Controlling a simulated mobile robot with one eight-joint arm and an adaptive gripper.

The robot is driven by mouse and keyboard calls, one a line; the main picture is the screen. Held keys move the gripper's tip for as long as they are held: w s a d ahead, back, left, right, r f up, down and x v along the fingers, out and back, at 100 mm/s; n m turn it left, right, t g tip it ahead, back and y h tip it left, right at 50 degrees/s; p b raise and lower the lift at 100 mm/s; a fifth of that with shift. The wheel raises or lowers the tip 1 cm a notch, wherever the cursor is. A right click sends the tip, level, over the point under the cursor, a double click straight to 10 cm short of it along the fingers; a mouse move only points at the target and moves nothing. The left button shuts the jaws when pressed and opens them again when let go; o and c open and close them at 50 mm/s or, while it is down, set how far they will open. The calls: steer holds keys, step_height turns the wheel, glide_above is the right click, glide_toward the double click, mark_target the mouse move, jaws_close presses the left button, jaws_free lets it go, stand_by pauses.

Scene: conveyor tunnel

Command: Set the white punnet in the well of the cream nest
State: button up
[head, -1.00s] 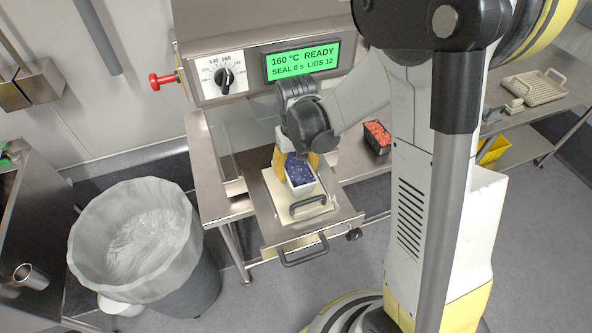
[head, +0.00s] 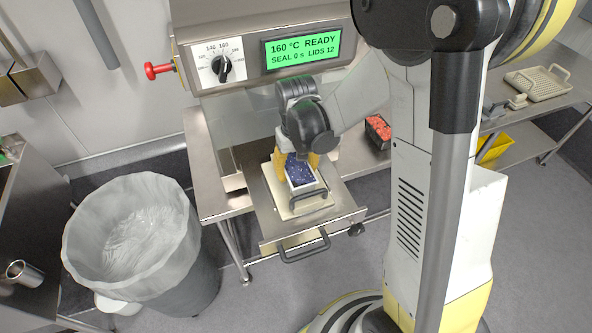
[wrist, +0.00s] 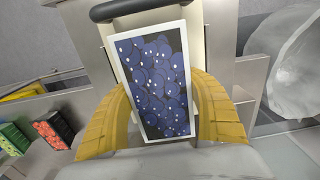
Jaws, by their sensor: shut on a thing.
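The white punnet (head: 302,184), filled with dark blue berries, is between the yellow fingers of my gripper (head: 303,163). In the wrist view the punnet (wrist: 187,72) lies tilted across the picture, with the fingers of my gripper (wrist: 165,112) shut on its two sides. The cream nest (head: 281,203) sits on the steel drawer, under and around the punnet. A strip of the nest (wrist: 115,50) shows beside the punnet in the wrist view. The well is hidden under the punnet, so I cannot tell whether the punnet touches its floor.
The sealing machine with its green display (head: 302,47) stands right behind my gripper. The pulled-out drawer (head: 340,208) has a dark front handle. A black punnet of red fruit (head: 378,132) is to the right. A lined bin (head: 135,235) stands at left.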

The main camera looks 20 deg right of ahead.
mark_target(296, 165)
steer(key=shift+f+b, duration=0.6)
steer(key=shift+f, duration=0.3)
steer(key=shift+r, duration=0.1)
steer(key=o, duration=1.6)
steer(key=shift+c, duration=0.2)
steer(key=shift+r, duration=0.1)
step_height(296, 165, up, 12)
steer(key=shift+f, duration=0.1)
